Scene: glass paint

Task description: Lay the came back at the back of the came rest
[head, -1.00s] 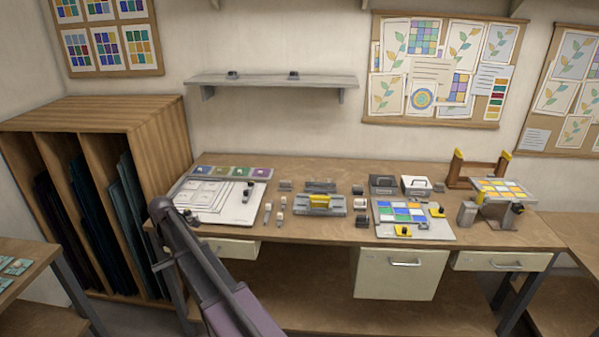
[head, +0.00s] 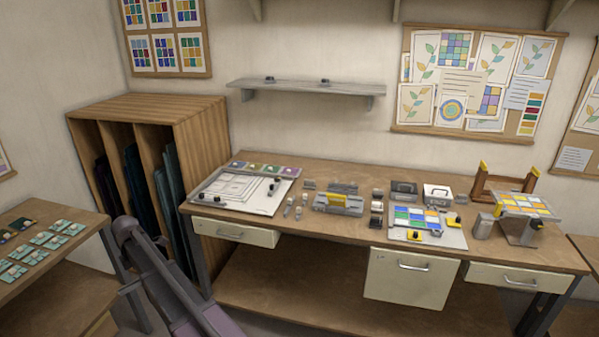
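A wooden stand (head: 505,185) with two yellow-topped uprights is at the back right of the bench; it may be the came rest, but I cannot tell for sure. No long came strip can be made out on it. A grey fixture (head: 325,204) with a yellow part (head: 343,189) on it sits mid-bench; I cannot tell if it is linked to the came. Several small grey pieces stand around it. My arm rises at the lower left, in front of the bench's left end. My gripper is not in view.
The bench (head: 300,235) holds a drawing board (head: 240,193) at left, a coloured glass panel (head: 440,237) right of centre and a tilted panel stand (head: 520,226) at right. A side table (head: 80,263) with small tiles is at left. A sheet rack (head: 150,110) stands behind my arm.

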